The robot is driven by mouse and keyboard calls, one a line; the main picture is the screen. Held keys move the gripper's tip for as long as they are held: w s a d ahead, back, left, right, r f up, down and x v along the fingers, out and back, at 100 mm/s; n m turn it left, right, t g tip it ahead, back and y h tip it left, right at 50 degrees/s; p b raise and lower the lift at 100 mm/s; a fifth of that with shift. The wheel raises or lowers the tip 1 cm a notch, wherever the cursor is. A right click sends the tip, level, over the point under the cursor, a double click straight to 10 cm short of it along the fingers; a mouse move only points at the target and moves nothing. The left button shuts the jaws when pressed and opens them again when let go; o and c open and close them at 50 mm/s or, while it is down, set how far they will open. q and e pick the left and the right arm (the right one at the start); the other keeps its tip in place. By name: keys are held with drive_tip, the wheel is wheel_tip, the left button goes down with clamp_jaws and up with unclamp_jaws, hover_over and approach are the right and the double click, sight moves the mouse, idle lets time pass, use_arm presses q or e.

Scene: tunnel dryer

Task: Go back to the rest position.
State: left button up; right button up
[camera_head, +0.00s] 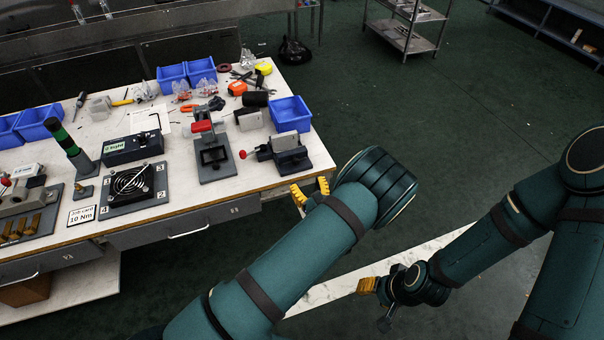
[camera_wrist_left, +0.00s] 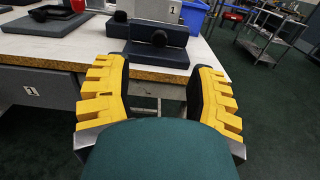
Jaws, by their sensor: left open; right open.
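My left gripper (camera_head: 311,191) has yellow fingers and is just off the front right corner of the workbench (camera_head: 250,184). In the left wrist view its fingers (camera_wrist_left: 158,100) are spread apart with nothing between them, and the bench edge lies beyond. My right gripper (camera_head: 367,286) is at the lower right in the head view, low and away from the bench, beside a pale strip. Its yellow fingertips are small there. It is open, and I see nothing held in it.
A wheeled shelf cart (camera_head: 402,38) stands at the back. Dark green floor is open to the right.

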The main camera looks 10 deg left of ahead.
use_arm(q)
drive_tip(key=shift+v, duration=0.85)
drive_tip(key=shift+a, duration=0.1)
drive_tip(key=s+a+f+n+g+y, duration=0.2)
drive_tip(key=s+a+f+n+g, duration=0.45)
drive_tip(key=s+a+g, duration=0.3)
drive_tip(key=s+f+n+g+h, duration=0.4)
drive_tip(key=s+g, duration=0.3)
drive_tip(key=s, duration=0.4)
drive_tip(key=s+d+n+g+h, duration=0.3)
drive_tip(key=s+d+n+h, duration=0.4)
drive_tip(key=s+d+n, duration=0.15)
drive_tip(key=w+d+r+n+t+h, duration=0.3)
drive_tip(key=w+r+n+t+h, duration=0.2)
drive_tip(key=n, duration=0.6)
drive_tip(key=shift+w+n+t, duration=0.4)
drive_tip(key=shift+w+t, duration=0.15)
drive_tip(key=shift+w, duration=0.05)
